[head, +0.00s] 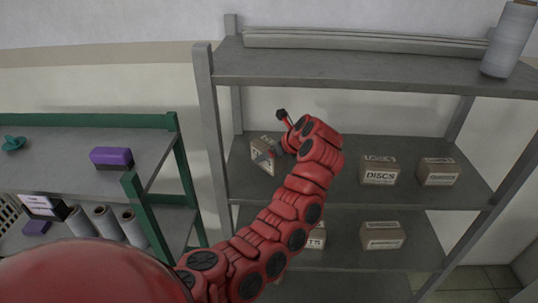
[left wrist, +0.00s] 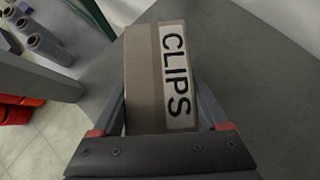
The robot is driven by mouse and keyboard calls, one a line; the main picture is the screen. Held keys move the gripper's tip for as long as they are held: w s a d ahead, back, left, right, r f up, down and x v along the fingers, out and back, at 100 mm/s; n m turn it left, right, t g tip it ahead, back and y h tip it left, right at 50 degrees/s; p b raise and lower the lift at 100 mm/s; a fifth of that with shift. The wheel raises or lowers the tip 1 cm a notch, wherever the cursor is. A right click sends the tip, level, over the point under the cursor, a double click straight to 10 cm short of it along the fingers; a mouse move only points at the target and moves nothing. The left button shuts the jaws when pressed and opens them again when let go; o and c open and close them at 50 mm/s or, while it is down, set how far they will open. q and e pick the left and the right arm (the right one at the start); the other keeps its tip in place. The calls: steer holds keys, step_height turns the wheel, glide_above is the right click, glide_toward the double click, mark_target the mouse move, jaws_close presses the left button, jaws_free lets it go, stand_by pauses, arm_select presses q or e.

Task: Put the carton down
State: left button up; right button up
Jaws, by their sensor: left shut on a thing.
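The carton is a brown box with a white label reading CLIPS in the left wrist view (left wrist: 148,85). In the head view the carton (head: 261,160) is at the left end of the grey rack's middle shelf (head: 330,185), looking tilted. My left gripper (head: 275,150) is shut on it; in the left wrist view its fingers (left wrist: 162,98) press the carton from both sides. Whether the carton's underside touches the shelf is not clear. My red left arm hides part of the shelf. My right gripper is not in view.
A carton labelled DISCS (head: 379,171) and another carton (head: 438,172) stand to the right on the middle shelf. The lower shelf holds a carton (head: 382,236) and one partly hidden. A grey post (head: 207,120) stands close left. A green-framed rack (head: 165,185) is further left.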

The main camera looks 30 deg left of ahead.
arm_select(q)
steer(key=shift+w+a+p, duration=0.25)
steer(key=shift+a+p, duration=0.1)
steer(key=shift+a, duration=0.15)
step_height(320, 180, down, 4)
steer(key=shift+r+p, duration=0.25)
steer(key=shift+p, duration=0.8)
steer(key=shift+f, duration=0.1)
steer(key=o, duration=1.4)
steer(key=shift+f, duration=0.1)
